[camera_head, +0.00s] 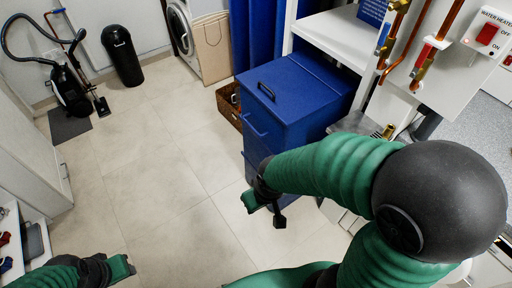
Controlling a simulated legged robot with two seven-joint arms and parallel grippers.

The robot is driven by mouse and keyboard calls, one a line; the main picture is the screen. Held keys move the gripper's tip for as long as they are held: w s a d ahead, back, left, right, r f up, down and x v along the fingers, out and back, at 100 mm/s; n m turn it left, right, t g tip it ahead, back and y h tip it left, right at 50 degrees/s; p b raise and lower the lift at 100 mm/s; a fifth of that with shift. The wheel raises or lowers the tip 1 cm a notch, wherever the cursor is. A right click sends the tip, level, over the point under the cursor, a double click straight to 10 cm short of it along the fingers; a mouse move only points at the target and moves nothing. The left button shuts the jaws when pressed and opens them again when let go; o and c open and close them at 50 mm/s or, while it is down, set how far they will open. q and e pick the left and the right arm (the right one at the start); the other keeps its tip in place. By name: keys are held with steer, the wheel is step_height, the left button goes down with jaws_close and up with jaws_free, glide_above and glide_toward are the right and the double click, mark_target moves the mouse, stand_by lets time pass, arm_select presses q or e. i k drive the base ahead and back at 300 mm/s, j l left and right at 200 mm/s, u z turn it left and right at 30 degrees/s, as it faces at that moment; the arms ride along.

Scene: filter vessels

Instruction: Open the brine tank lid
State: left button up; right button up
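The brine tank appears to be the blue box (285,133) right of centre. A blue bar handle (255,127) is on the front face. My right gripper (267,209) is low in front of the tank, below the lid, with its fingers apart and nothing visible between them. My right arm hides the tank's lower right part. My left gripper (118,267) is at the bottom left, away from the tank; its finger gap does not show clearly.
A brown basket (229,104) stands left of the tank, near a blue curtain (258,40). A white panel with copper pipes (440,38) and a red switch (487,34) is at the right. A black bin (122,56) and vacuum cleaner (70,92) stand behind. The middle floor is clear.

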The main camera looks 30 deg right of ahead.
mark_target(290, 93)
steer(key=z, duration=1.25)
